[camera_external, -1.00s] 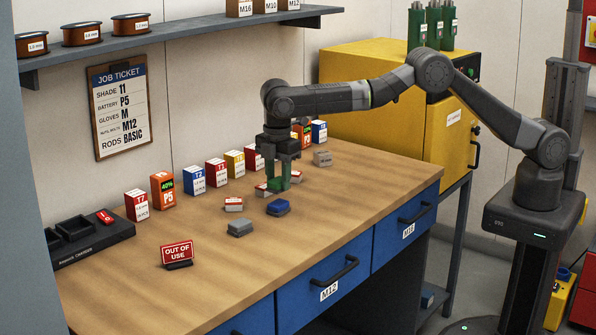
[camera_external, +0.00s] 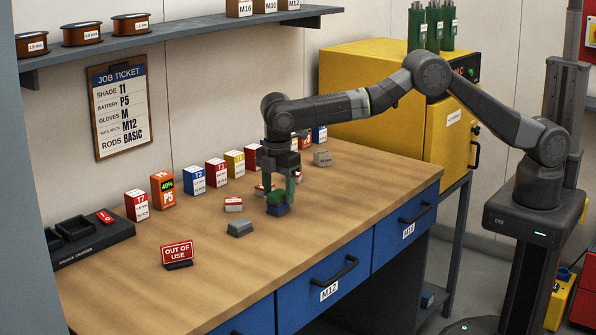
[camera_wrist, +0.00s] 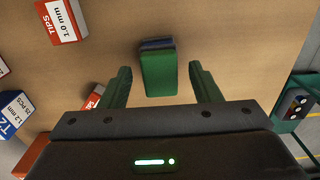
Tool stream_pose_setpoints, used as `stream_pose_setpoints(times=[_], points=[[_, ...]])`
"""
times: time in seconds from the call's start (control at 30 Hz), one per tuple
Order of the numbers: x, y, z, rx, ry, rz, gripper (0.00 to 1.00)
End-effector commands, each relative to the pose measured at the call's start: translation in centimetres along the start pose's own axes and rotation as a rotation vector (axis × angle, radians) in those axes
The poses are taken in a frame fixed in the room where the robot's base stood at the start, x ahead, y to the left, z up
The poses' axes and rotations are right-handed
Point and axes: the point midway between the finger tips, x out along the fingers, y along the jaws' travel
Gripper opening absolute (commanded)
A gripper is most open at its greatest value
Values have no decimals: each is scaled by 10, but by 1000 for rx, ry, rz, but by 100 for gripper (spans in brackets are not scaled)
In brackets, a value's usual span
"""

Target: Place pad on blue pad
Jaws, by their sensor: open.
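A green pad (camera_external: 277,197) rests on top of the blue pad (camera_external: 278,210) on the workbench. In the wrist view the green pad (camera_wrist: 159,76) covers most of the blue pad (camera_wrist: 157,44), whose far edge shows beyond it. My gripper (camera_external: 278,202) is right over them with its fingers down. In the wrist view my gripper (camera_wrist: 160,72) is open, with a finger on each side of the green pad and a visible gap to each.
A grey block (camera_external: 240,228) and a red-and-white box (camera_external: 234,204) lie left of the pads. Several labelled boxes (camera_external: 217,172) stand along the back. Another grey block (camera_external: 322,158) is at the right.

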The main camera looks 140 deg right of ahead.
Motion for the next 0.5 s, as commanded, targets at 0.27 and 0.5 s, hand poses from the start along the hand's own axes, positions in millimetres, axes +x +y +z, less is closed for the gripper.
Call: stream_pose_setpoints(times=[0.27,0.5], points=[[-37,1,-1,0,4,4,57],[-89,1,-1,0,3,3,57]])
